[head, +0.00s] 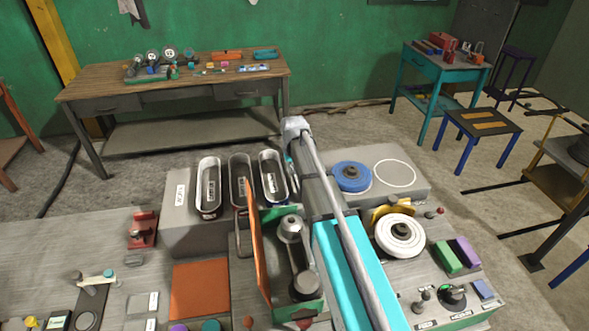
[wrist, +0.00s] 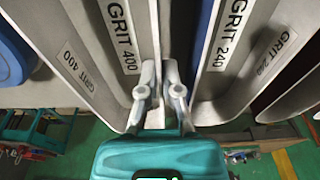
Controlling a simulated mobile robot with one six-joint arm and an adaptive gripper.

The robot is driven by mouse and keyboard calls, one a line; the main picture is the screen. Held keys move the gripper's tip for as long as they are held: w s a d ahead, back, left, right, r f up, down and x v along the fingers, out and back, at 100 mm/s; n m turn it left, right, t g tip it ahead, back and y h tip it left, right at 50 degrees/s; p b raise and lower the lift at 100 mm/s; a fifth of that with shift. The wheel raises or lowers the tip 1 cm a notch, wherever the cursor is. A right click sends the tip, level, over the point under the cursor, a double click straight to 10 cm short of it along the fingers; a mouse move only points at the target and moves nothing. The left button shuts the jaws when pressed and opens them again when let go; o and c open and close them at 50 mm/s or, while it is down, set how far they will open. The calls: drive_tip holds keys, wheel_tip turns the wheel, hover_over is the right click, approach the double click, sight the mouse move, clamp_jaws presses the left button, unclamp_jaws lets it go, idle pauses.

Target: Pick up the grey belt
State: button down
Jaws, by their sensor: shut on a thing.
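My gripper (wrist: 160,92) is shut in the wrist view, with its two pale fingers on either side of a thin grey edge. The edge appears to belong to the grey belt (wrist: 155,117); most of the pinched part is hidden. A light wall labelled GRIT 400 is on the left of the fingers, and one labelled GRIT 240 on the right. In the head view, my gripper (head: 290,166) is beside the rightmost of three long oval loops (head: 272,178). I cannot tell there which loop it holds.
The loops stand close together on a grey block. A blue disc (head: 351,176) lies to their right, and a white roll (head: 400,236) nearer. An orange panel (head: 258,245) stands upright in front.

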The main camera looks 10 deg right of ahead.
drive_tip(key=shift+r+p, duration=0.4)
drive_tip(key=shift+r, duration=0.3)
drive_tip(key=s+a+r+p, duration=0.7)
drive_tip(key=s+r+p, duration=0.3)
drive_tip(key=s, duration=0.2)
drive_tip(key=shift+s, duration=0.1)
